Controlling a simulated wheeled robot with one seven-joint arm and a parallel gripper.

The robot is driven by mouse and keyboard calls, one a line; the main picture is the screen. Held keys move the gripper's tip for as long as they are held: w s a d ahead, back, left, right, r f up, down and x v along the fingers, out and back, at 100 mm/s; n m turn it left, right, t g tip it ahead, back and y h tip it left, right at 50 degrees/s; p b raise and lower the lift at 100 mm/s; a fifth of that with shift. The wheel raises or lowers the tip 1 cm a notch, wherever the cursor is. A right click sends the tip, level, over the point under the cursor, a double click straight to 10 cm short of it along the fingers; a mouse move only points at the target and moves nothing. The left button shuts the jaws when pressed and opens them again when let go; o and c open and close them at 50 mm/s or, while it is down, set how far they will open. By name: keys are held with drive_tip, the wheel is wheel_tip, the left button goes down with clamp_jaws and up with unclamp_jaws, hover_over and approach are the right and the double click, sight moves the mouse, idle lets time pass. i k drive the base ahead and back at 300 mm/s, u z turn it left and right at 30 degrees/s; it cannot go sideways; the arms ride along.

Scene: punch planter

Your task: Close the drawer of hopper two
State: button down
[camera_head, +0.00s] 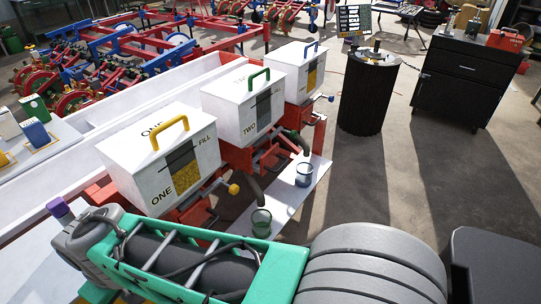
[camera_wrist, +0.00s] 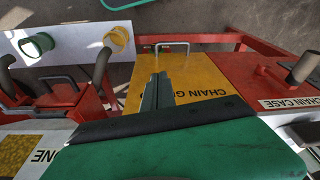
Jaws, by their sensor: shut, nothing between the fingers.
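Hopper two (camera_head: 226,112) is the middle white box, with a green handle on its lid, the word TWO and a dark front window. A green knob (camera_head: 300,143) sits at its lower front, above a grey spout. I cannot clearly make out its drawer or how far out it is. In the wrist view, my gripper (camera_wrist: 157,88) is shut and empty, above a yellow chain guard panel (camera_wrist: 203,84). A wire handle (camera_wrist: 170,44) stands beyond its tips. In the head view my arm crosses the bottom, and the fingertips do not show.
Hopper one (camera_head: 160,160), with a yellow handle, stands in front left of hopper two; a blue-handled hopper (camera_head: 306,68) stands behind. A green cup (camera_head: 261,222) and a blue cup (camera_head: 304,175) stand on a white strip.

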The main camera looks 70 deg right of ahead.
sight(263, 161)
drive_tip(key=k, duration=0.75)
drive_tip(key=z, duration=0.95)
drive_tip(key=i, duration=1)
drive_tip(key=u, duration=0.05)
